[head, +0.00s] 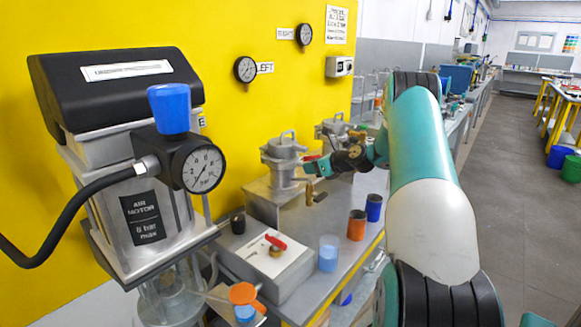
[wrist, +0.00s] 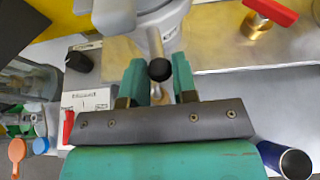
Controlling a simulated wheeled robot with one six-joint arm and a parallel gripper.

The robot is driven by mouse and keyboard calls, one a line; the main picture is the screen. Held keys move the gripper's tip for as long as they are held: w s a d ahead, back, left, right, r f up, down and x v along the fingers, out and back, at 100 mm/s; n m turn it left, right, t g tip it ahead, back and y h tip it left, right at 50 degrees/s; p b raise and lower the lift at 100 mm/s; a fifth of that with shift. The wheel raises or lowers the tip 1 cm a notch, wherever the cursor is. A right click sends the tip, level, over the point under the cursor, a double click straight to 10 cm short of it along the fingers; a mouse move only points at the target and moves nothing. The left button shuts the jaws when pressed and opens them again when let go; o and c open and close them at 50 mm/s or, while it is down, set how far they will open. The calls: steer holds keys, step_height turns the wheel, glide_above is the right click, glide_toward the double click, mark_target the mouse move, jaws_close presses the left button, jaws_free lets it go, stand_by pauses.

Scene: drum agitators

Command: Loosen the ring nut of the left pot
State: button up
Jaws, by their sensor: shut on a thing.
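The left pot (head: 283,160) is a grey metal pot with a domed lid and top handle, on a metal plinth below the gauge labelled LEFT. In the wrist view its round grey body (wrist: 150,15) fills the top middle. A short metal bar with a black ball end (wrist: 160,69) sticks out from the pot's ring, apparently the ring nut's handle. My gripper (wrist: 159,78) has its two green fingers on either side of this bar and is shut on it. In the head view my gripper (head: 317,167) is at the pot's right side; its fingertips are partly hidden.
A second pot (head: 337,128) stands behind. An orange cup (head: 357,225) and a dark blue cup (head: 374,207) stand right of the plinth. A white box (head: 262,262) with a red-handled item and a light blue cup (head: 328,254) are in front. The air motor (head: 140,210) looms at left.

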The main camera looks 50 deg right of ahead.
steer(key=shift+d, duration=0.35)
steer(key=shift+w, duration=0.1)
steer(key=shift+w+d, duration=0.3)
steer(key=shift+d, duration=0.6)
steer(key=shift+d+p, duration=0.1)
steer(key=shift+p, duration=0.2)
steer(key=shift+o, duration=0.3)
steer(key=shift+w+d+r, duration=0.1)
steer(key=shift+w+d, duration=0.35)
steer(key=shift+d, duration=0.25)
steer(key=shift+o, duration=0.2)
